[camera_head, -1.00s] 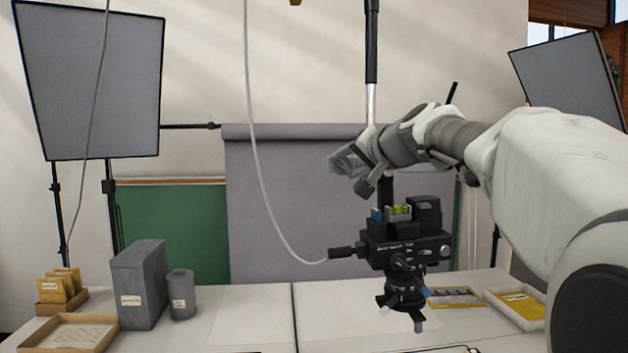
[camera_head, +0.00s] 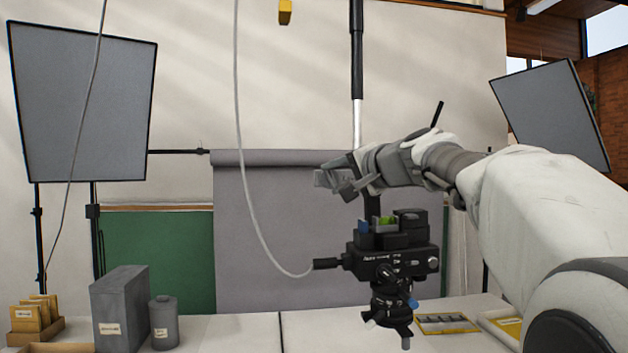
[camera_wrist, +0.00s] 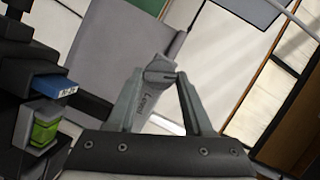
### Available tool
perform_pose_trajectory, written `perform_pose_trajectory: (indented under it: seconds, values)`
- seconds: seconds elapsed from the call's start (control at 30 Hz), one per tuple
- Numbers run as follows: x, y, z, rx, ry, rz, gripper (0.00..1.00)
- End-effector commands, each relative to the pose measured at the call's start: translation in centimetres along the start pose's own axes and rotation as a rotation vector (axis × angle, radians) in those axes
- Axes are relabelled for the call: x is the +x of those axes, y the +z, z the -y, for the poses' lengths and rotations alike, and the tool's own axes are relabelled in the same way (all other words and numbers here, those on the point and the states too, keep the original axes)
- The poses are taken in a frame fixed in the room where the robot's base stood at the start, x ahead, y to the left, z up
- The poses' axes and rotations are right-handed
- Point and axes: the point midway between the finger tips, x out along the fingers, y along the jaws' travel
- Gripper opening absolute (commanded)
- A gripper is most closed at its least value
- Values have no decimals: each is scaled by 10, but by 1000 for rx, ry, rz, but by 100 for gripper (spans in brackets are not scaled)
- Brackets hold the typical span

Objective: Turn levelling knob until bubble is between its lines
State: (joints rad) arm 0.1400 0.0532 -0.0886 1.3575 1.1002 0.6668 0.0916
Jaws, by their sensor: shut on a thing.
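My gripper (camera_head: 328,178) is up and left of the black levelling head in the head view. In the wrist view its fingers (camera_wrist: 160,76) are shut on a dark grey knob-like piece (camera_wrist: 152,97) with lettering that seems to start "Level". Where this piece joins anything is hidden. The black levelling head (camera_head: 392,258) stands upright on the table. Its green bubble vial (camera_head: 386,222) is on top, and the vial also shows at the lower left of the wrist view (camera_wrist: 45,131). The bubble and its lines are too small to read.
A grey box (camera_head: 120,308) and grey canister (camera_head: 164,322) stand on the table at left. A yellow-edged card (camera_head: 447,323) lies at right.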

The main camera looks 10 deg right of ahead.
Motion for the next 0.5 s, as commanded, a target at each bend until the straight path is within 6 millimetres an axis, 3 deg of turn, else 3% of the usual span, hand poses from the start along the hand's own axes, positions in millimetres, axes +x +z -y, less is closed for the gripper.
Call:
perform_pose_trajectory:
  seconds: [0.13,0.17,0.3,0.5]
  values:
    - [0,0,0,0,0,0,0]
    - [0,0,0,0,0,0,55]
    - [0,0,0,0,0,0,80]
    - [0,0,0,-1,0,0,81]
